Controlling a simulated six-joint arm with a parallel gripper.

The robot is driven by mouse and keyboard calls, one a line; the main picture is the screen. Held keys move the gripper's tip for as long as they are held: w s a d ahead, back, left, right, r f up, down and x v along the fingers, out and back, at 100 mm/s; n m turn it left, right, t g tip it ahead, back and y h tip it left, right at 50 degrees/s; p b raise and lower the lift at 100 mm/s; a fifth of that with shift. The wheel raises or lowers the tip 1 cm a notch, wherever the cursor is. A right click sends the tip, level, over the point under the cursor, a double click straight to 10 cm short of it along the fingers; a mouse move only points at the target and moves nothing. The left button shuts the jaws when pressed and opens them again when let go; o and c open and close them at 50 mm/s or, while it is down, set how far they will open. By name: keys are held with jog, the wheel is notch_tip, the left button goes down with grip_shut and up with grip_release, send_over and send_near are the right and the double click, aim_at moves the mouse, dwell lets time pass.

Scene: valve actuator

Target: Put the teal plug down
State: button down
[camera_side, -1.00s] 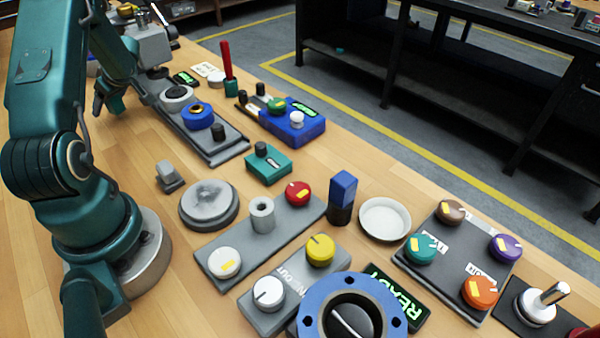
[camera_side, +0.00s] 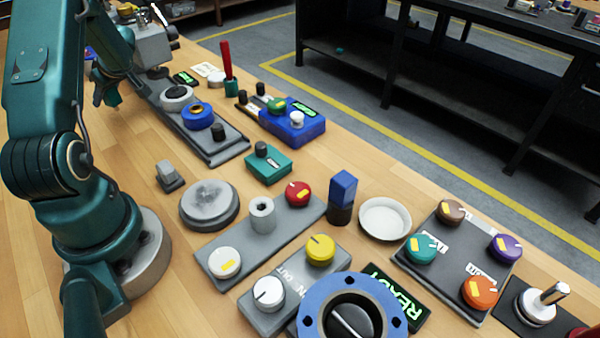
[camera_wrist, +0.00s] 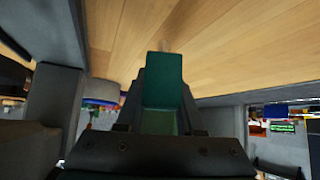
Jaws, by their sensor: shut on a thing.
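The teal plug (camera_wrist: 164,78) is a flat-faced block in the middle of the wrist view. My gripper (camera_wrist: 164,105) is shut on it, with a dark finger along each side. The plug's far end points at the wooden tabletop; I cannot tell whether it touches the wood.
A teal box with a black knob (camera_side: 268,163), a round grey disc (camera_side: 209,205) and a small grey switch (camera_side: 169,176) stand on the table (camera_side: 120,165). A white dish (camera_side: 385,219) and several knob panels fill the right. Bare wood lies at the left.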

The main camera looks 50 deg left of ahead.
notch_tip(320, 180, up, 8)
dwell(0.5)
